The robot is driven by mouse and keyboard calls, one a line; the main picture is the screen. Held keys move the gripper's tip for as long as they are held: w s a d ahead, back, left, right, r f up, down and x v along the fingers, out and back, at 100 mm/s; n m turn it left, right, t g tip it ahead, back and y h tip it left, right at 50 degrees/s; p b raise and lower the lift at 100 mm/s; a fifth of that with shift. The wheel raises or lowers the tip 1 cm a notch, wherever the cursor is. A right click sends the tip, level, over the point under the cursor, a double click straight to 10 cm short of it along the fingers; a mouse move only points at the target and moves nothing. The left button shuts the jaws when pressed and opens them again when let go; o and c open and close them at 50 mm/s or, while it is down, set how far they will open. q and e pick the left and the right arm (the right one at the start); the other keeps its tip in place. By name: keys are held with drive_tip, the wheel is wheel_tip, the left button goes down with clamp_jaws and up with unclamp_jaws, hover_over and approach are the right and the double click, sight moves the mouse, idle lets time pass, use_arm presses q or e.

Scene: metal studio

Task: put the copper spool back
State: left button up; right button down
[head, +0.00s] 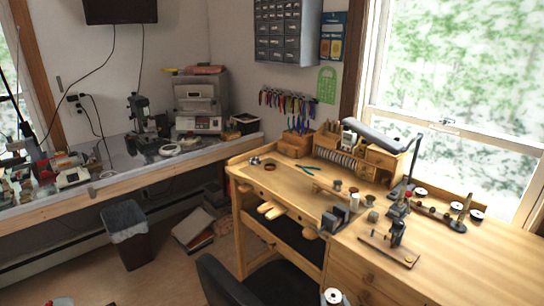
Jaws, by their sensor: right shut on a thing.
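A small spool with a pale round top and a dark centre hole (333,295) is at the bottom edge of the head view, in front of the bench. My right gripper (334,300) is shut on it; most of the gripper is cut off by the frame edge. I cannot make out the wire's colour on this spool. On the right of the wooden bench, similar spools with pale tops stand by the window, one at the back (421,192), one at the far right (477,214) and one nearer (458,228). My left gripper is not in view.
The wooden bench (460,268) has a clear front right area. A lamp (372,135), a small tool on a board (397,235) and dark blocks (340,213) stand on it. A black chair (235,285) is before the bench. A bin (128,235) stands at left.

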drive_tip(key=shift+s+d+n+y, duration=0.25)
drive_tip(key=shift+s+n+y, duration=0.25)
drive_tip(key=shift+s+y, duration=0.15)
